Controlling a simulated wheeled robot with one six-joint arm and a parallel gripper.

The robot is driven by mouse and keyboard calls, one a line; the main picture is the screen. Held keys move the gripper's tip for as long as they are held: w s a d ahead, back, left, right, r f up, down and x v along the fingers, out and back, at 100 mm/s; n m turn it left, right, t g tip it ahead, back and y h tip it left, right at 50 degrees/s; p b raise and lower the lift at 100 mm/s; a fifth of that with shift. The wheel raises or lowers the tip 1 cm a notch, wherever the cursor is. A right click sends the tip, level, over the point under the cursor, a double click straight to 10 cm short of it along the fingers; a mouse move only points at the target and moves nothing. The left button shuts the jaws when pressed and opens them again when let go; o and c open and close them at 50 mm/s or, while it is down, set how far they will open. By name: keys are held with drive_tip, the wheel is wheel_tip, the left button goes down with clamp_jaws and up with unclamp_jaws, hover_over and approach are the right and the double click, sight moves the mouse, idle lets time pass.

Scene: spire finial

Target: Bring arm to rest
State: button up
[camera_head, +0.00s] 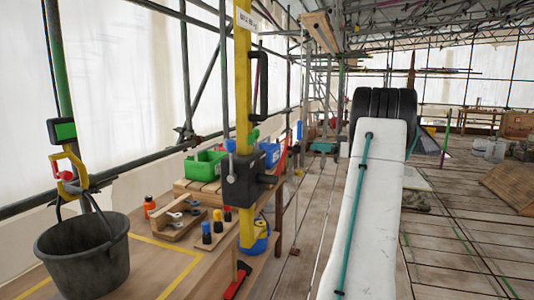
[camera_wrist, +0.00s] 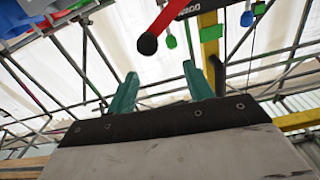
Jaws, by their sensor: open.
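My gripper (camera_wrist: 160,72) shows in the wrist view with its two teal fingers apart and nothing between them. Pale sheeting and scaffold tubes lie beyond the fingers. In the head view my white arm, with a teal hose along it, reaches up and away right of the middle. Its far end and the gripper cannot be made out there.
A wooden bench (camera_head: 150,262) at the left carries a black bucket (camera_head: 85,255), a green bin (camera_head: 203,165) and small tools. A yellow post (camera_head: 243,80) with a black clamp (camera_head: 245,183) stands beside it. The plank floor (camera_head: 455,245) at the right is mostly clear.

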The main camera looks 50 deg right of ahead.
drive_tip(key=a+f+m+g, duration=0.4)
drive_tip(key=a+f+m, duration=0.2)
drive_tip(key=f+m, duration=0.2)
drive_tip(key=w+a+f+m+g+y, duration=0.15)
drive_tip(key=a+g, duration=0.55)
drive_tip(key=a, duration=1.4)
drive_tip(key=s+a+n+g+h, duration=0.1)
drive_tip(key=s+a, duration=0.4)
drive_tip(key=a, duration=0.6)
drive_tip(key=s+a+n+g+h, duration=0.2)
drive_tip(key=s+a, duration=0.4)
drive_tip(key=a, duration=0.5)
drive_tip(key=s+a+n+g+h, duration=0.1)
drive_tip(key=s+a+n+h, duration=0.2)
drive_tip(key=s+a, duration=0.3)
drive_tip(key=a+h, duration=0.1)
drive_tip(key=a, duration=0.3)
drive_tip(key=shift+s+a+r+g+h, duration=0.15)
drive_tip(key=shift+a+g+h, duration=0.15)
drive_tip(key=shift+a+h, duration=0.1)
